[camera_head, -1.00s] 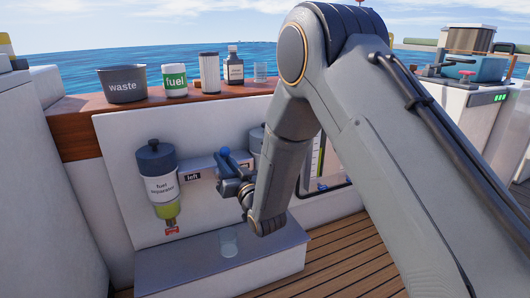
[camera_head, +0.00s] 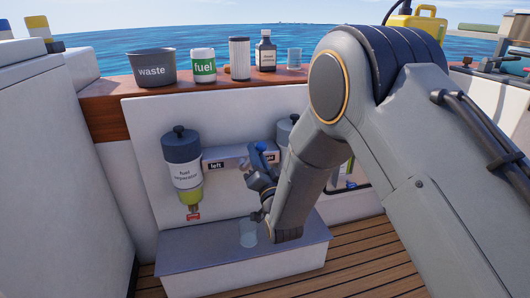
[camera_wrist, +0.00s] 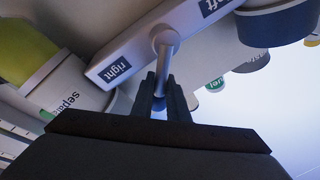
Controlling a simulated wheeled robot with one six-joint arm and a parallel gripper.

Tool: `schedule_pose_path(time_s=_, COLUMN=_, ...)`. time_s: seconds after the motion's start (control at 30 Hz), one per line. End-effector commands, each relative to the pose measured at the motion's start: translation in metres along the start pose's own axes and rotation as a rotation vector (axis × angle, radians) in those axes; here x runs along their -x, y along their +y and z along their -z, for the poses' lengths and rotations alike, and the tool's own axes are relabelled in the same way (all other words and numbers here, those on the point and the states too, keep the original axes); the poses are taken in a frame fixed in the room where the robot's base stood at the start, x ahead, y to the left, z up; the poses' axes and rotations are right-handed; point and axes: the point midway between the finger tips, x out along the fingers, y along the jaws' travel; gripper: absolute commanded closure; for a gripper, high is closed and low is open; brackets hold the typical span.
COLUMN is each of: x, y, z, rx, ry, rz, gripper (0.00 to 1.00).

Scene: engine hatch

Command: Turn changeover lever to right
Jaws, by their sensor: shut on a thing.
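The changeover lever with a blue knob (camera_head: 261,147) sits on a pale bar (camera_head: 232,153) between a "left" label (camera_head: 216,165) and a "right" label (camera_head: 272,157). In the head view the knob stands close to the "right" label and partly covers it. My gripper (camera_head: 258,166) is at the lever. In the wrist view my gripper (camera_wrist: 160,92) is shut around the lever's metal rod (camera_wrist: 165,50), with the "right" label (camera_wrist: 117,68) to the left of it.
A fuel separator (camera_head: 182,160) hangs left of the lever; another canister (camera_head: 285,132) is partly behind my arm. A clear cup (camera_head: 248,232) stands on the grey step (camera_head: 190,248) below. A waste pot (camera_head: 152,70) and fuel can (camera_head: 203,66) stand on the ledge above.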

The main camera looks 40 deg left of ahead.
Motion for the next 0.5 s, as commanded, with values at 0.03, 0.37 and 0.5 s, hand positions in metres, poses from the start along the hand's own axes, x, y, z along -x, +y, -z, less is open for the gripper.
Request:
schedule_pose_path(time_s=0.03, x=-0.0002, y=0.0014, z=-0.0004, rx=-0.003, ry=0.000, rz=-0.003, gripper=1.00)
schedule_pose_path(time_s=0.37, x=-0.0001, y=0.0025, z=0.0007, rx=-0.002, ry=0.001, rz=-0.004, gripper=0.74)
schedule_pose_path(time_s=0.5, x=0.0002, y=0.0029, z=0.0011, rx=-0.001, ry=0.001, rz=-0.005, gripper=0.67)
